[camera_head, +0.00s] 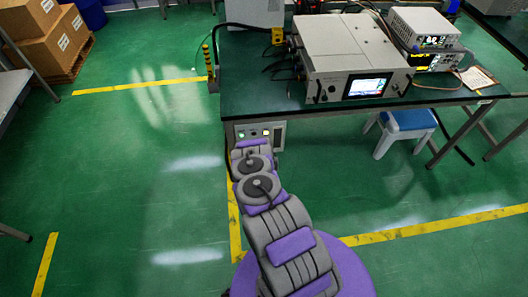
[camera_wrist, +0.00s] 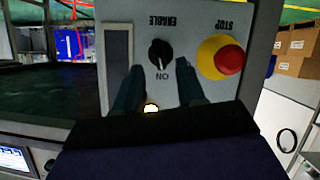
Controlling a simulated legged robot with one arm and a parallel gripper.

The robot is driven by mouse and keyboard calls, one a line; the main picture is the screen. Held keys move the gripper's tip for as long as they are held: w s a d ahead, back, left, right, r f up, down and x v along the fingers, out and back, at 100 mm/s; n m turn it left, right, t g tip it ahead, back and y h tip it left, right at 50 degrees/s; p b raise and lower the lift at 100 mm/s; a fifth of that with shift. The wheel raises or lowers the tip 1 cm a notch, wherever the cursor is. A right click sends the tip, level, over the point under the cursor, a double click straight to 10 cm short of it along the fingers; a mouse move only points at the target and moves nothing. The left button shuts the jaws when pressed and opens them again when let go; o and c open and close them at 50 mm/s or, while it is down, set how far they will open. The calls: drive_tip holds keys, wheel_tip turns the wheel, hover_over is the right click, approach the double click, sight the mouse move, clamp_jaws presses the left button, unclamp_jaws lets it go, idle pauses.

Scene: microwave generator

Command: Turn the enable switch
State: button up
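The enable switch (camera_wrist: 160,54) is a round black knob on a pale grey panel (camera_wrist: 190,20) in the wrist view. A small pale mark shows on the knob. My gripper (camera_wrist: 159,80) has two dark fingers spread apart, one on each side below the knob in the picture.
A red stop button (camera_wrist: 228,60) on a yellow base sits beside the switch. A lit lamp (camera_wrist: 151,108) shows between the fingers. The green table (camera_head: 245,90) carries a large generator (camera_head: 350,55) with a screen. A blue-topped stool (camera_head: 411,120) stands beneath.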

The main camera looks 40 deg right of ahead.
drive_tip(key=p+v, duration=0.2)
drive_tip(key=v, duration=1)
drive_tip(key=shift+s+p, duration=0.25)
drive_tip(key=shift+p, duration=0.1)
drive_tip(key=shift+a+r, duration=0.15)
